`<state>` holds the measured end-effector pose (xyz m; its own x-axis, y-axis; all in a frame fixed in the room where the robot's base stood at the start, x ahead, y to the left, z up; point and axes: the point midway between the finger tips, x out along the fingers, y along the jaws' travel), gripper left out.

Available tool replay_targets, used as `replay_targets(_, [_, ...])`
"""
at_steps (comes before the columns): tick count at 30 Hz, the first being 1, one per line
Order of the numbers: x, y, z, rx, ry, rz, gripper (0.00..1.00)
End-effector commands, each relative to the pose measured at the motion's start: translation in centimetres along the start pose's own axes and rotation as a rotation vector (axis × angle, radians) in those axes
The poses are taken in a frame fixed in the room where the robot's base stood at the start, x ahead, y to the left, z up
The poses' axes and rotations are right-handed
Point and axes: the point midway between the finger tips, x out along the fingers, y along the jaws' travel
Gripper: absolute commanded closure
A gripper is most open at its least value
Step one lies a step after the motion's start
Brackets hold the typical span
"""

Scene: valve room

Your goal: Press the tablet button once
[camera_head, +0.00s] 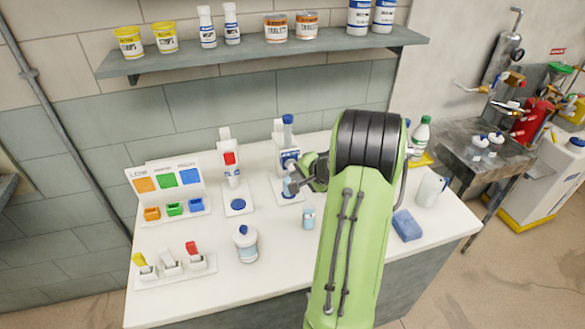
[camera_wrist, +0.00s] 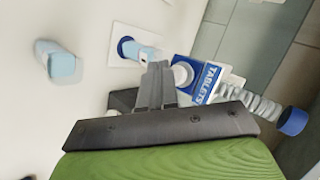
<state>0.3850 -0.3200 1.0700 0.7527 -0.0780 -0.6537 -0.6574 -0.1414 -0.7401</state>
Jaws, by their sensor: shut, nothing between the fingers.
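The tablet dispenser (camera_head: 289,155) stands on the white counter, with a blue TABLETS label (camera_wrist: 207,80) in the wrist view. A round whitish knob, seemingly its button (camera_wrist: 182,75), sticks out of its front. My gripper (camera_wrist: 157,68) is shut and empty, its fingertips close beside the knob. I cannot tell whether they touch it. In the head view my gripper (camera_head: 292,184) is in front of the dispenser and partly hides it. A light-blue vial (camera_wrist: 148,54) is at the blue round pad (camera_wrist: 127,46) below the dispenser. A second light-blue vial (camera_head: 308,219) stands on the counter nearer the front.
A dispenser with a red mark (camera_head: 230,159) stands to the left. A white jar with a blue lid (camera_head: 246,245), coloured bins (camera_head: 174,209) and switches (camera_head: 170,262) are also left. A blue sponge (camera_head: 407,226) and white jug (camera_head: 430,190) are right. A shelf (camera_head: 270,52) hangs above.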

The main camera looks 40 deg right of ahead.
Motion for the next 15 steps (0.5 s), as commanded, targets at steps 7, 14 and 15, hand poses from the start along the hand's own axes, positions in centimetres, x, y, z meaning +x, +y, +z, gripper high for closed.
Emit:
replay_targets(7, [0.43, -0.38, -0.33, 0.000, 0.000, 0.000, 1.00])
replay_targets(14, [0.45, -0.38, -0.33, 0.000, 0.000, 0.000, 1.00])
replay_targets(15, [0.48, -0.40, -0.34, -0.001, 0.000, 0.000, 1.00])
